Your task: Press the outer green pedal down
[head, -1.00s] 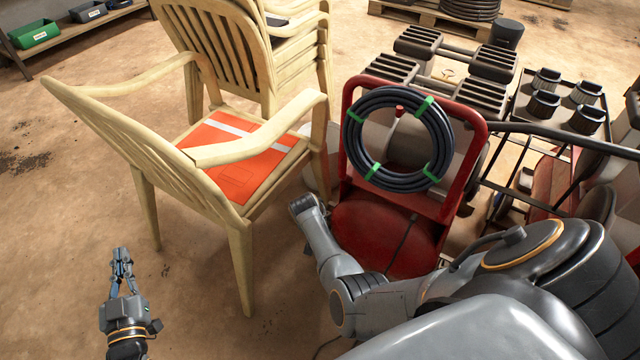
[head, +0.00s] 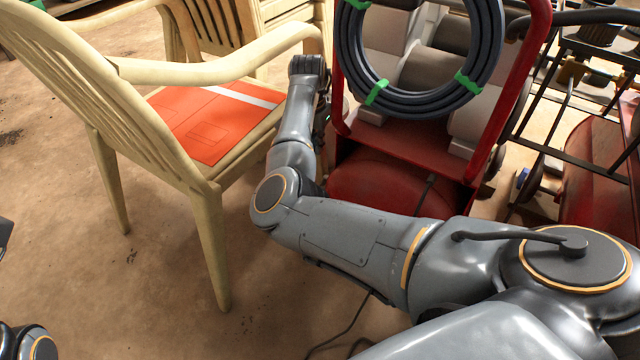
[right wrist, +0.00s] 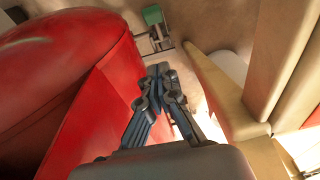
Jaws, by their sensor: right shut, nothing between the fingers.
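A green pedal (right wrist: 153,15) on a small metal bracket sits low on the floor at the top of the right wrist view. No fingers of my left gripper show; only part of the left arm is at the lower left edge.
A red rounded tank (right wrist: 60,60) fills the left of the right wrist view. A cream chair (head: 205,220) with an orange folder (head: 205,125) stands left of the right arm. A red frame carries a coiled black hose (head: 400,105). The gap between chair and tank is narrow.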

